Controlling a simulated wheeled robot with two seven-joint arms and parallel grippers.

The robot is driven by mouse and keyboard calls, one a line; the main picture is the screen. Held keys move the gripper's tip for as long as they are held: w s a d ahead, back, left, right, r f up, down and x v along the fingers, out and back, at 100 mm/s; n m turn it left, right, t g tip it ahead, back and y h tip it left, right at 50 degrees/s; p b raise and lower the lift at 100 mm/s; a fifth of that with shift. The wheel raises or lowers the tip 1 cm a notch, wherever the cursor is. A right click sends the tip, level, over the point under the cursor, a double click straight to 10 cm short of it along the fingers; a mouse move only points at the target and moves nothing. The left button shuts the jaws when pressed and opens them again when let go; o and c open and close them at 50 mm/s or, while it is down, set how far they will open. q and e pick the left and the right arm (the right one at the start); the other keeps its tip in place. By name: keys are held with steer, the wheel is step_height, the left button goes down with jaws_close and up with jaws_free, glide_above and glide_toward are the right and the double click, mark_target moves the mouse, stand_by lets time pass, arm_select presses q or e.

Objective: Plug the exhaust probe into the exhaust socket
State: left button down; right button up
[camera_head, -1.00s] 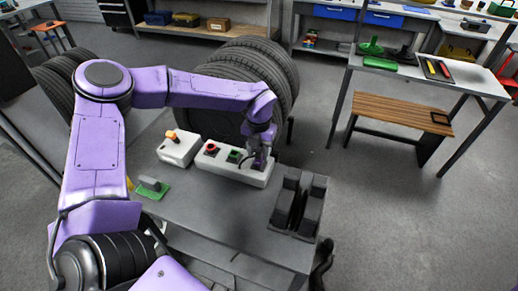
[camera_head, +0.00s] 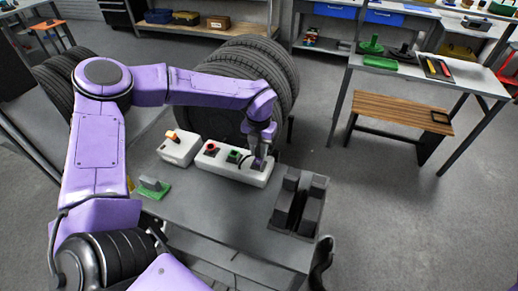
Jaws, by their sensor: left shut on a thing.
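My left gripper (camera_head: 257,164) points down at the right end of a long white box (camera_head: 238,173) on the grey table. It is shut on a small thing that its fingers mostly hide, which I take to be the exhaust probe. The box has a red round part (camera_head: 212,147) and a green part (camera_head: 234,156) on top, left of the gripper. The exhaust socket cannot be told apart from here; the spot under the fingers is hidden. I cannot tell whether the held thing touches the box. My right gripper is not in view.
A white box with an orange handle (camera_head: 172,136) stands left of the long box. A grey block on a green base (camera_head: 153,187) lies at the table's left. A dark two-part holder (camera_head: 299,203) stands at the right. Large tyres (camera_head: 247,69) stand behind. The table's middle (camera_head: 215,208) is clear.

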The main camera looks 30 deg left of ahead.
arm_select(q)
steer(key=shift+r, duration=0.2)
steer(key=shift+r+p, duration=1.75)
steer(key=shift+r, duration=0.35)
